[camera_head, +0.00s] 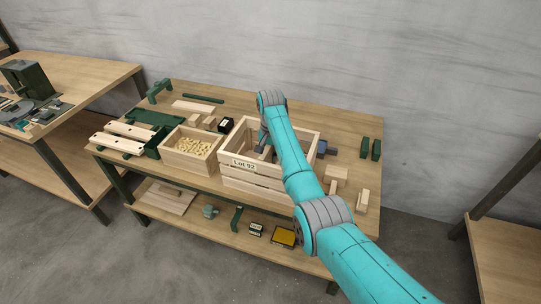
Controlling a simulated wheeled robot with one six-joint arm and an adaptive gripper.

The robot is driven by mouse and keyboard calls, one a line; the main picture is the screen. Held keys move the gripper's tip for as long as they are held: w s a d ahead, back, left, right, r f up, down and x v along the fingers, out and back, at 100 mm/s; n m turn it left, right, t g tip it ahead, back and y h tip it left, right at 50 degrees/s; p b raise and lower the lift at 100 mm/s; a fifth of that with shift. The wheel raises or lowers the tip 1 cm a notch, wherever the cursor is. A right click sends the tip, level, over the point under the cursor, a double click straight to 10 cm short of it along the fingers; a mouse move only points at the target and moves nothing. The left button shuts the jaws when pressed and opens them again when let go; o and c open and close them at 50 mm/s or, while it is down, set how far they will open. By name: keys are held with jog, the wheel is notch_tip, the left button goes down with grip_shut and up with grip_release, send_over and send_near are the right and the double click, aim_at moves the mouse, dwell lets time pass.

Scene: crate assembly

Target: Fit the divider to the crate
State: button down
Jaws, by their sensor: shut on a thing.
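The crate (250,182) is a pale slatted wooden box labelled "Lot 92" and stands upright near the middle of the workbench. My teal arm reaches across it from the lower right and covers much of its right side. My gripper (262,147) points down inside the crate's opening, small and partly hidden by the arm. It is shut on a pale wooden piece, which I take to be the divider (266,155). Only a little of this piece shows, between the crate walls. I cannot tell whether it sits in any slot or touches the floor.
A wooden box of small yellowish pieces (192,145) stands left of the crate. Wooden blocks (336,173) stand right of the crate and green blocks (370,148) at the right edge. The bench's back right is clear.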

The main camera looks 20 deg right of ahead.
jog(key=shift+f, duration=0.9)
dwell(0.7)
jog(key=c, duration=1)
grip_release()
jog(key=shift+r, duration=4)
